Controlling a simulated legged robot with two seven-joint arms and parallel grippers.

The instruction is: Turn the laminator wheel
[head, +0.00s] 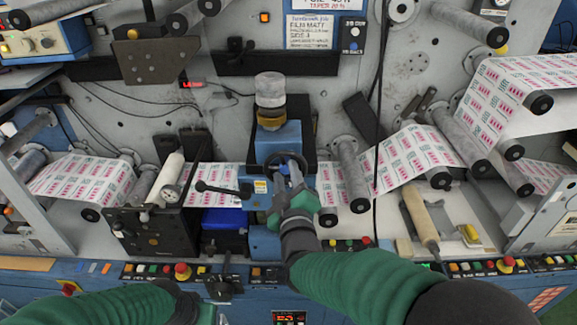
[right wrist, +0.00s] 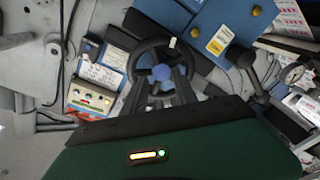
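The laminator wheel is a dark hand wheel (head: 286,155) on the blue housing in the middle of the head view. The right wrist view shows its black round rim and blue hub (right wrist: 162,72). My right gripper (head: 291,176) reaches up to the wheel from below. In the right wrist view its two dark fingers (right wrist: 163,90) stand apart at the lower part of the wheel, with a gap between them. Whether they touch the rim I cannot tell.
A black crank handle (head: 222,190) sticks out just left of the wheel. Printed web (head: 410,160) runs over rollers on both sides. A control strip with several buttons (head: 182,270) lies along the front edge. A wooden-handled tool (head: 421,218) rests at the right.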

